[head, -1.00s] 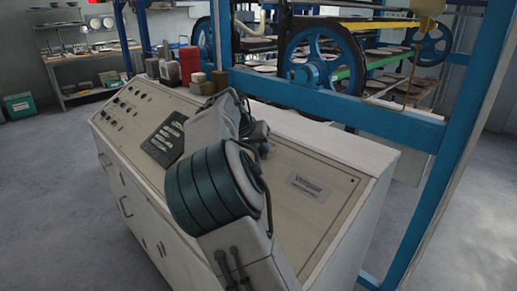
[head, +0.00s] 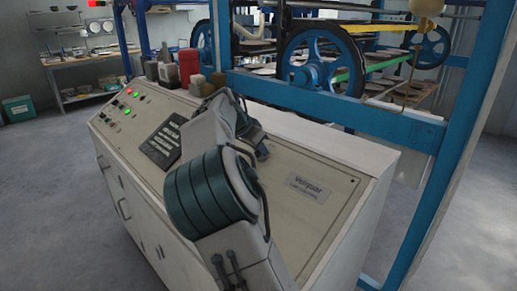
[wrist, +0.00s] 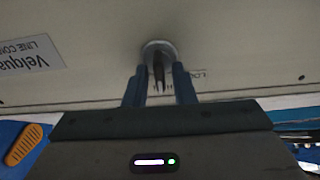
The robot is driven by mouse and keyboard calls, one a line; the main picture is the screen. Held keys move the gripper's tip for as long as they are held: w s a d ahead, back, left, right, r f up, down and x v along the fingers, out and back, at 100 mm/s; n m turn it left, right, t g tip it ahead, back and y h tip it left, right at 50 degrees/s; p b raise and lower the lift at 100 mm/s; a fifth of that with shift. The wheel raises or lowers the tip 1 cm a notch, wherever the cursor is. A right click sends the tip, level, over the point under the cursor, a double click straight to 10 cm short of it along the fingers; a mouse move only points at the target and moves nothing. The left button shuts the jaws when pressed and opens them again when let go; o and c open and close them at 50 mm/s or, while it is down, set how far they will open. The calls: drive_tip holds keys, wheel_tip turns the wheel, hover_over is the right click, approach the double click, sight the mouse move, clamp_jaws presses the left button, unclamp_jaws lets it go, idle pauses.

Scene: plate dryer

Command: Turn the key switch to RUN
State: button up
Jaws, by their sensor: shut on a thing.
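The key switch (wrist: 158,47) shows in the wrist view as a round pale collar on the console's cream panel. A dark key (wrist: 158,74) sticks out of it. My gripper (wrist: 159,78) has its two blue fingers on either side of the key and is shut on it. The key's bow is partly hidden between the fingers, and the lettering beside the switch is mostly covered, so I cannot read the key's position. In the head view my arm hides the gripper, the key and the switch. The control console (head: 300,215) stands in front of me with several lamps lit (head: 126,113).
A label plate (head: 309,190) is on the panel right of my arm. A red canister (head: 189,66) and other small containers stand on the console's back edge. The blue machine frame (head: 330,106) with wheels rises just behind. Bare floor lies left and right.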

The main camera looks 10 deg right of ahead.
drive_tip(key=shift+r, duration=0.1)
drive_tip(key=o, duration=0.7)
drive_tip(key=shift+c, duration=0.2)
drive_tip(key=v, duration=1.3)
drive_tip(key=shift+a+r, duration=0.25)
drive_tip(key=shift+r, duration=0.1)
